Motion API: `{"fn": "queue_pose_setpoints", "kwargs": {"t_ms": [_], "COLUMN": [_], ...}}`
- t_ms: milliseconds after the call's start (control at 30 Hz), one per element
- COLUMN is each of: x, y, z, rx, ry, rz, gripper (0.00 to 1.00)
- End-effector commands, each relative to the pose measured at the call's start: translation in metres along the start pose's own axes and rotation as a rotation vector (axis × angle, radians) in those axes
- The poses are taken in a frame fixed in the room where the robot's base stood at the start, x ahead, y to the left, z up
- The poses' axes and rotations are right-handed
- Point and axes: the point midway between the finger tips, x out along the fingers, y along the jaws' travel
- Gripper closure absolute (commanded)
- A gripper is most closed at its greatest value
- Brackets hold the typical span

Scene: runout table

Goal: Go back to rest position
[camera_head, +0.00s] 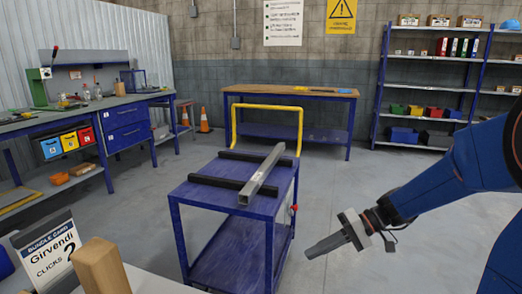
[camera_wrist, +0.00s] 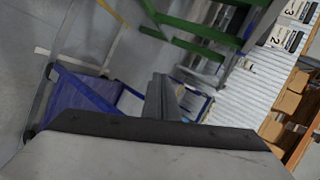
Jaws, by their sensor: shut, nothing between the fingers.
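My gripper (camera_head: 327,244) is at the right of the head view, on the end of my blue arm. It is shut and empty, pointing left and slightly down, in the air to the right of the blue cart. In the wrist view my gripper's fingers (camera_wrist: 165,98) lie together in the middle, above the dark edge of the gripper body. The blue cart (camera_head: 180,190) stands in the middle of the head view. A grey metal bar (camera_head: 262,176) lies on it across two dark rails (camera_head: 215,185). My gripper is apart from the bar and the cart.
A white surface at the lower left holds a bundle card (camera_head: 50,252) and a wooden block (camera_head: 101,268). Workbenches (camera_head: 123,118) line the left wall. A wooden-topped table (camera_head: 290,91) and shelves (camera_head: 425,57) stand at the back. The floor around the cart is clear.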

Motion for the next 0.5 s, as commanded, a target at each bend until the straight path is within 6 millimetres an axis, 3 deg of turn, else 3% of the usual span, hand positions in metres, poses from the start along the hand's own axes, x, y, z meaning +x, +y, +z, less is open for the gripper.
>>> {"fn": "queue_pose_setpoints", "kwargs": {"t_ms": [200,500], "x": [-0.006,-0.026], "y": [-0.010,-0.009], "z": [0.051,0.111], "rx": [0.013,0.029], "ry": [-0.052,-0.050], "rz": [0.189,0.457], "gripper": [1.00,1.00]}}
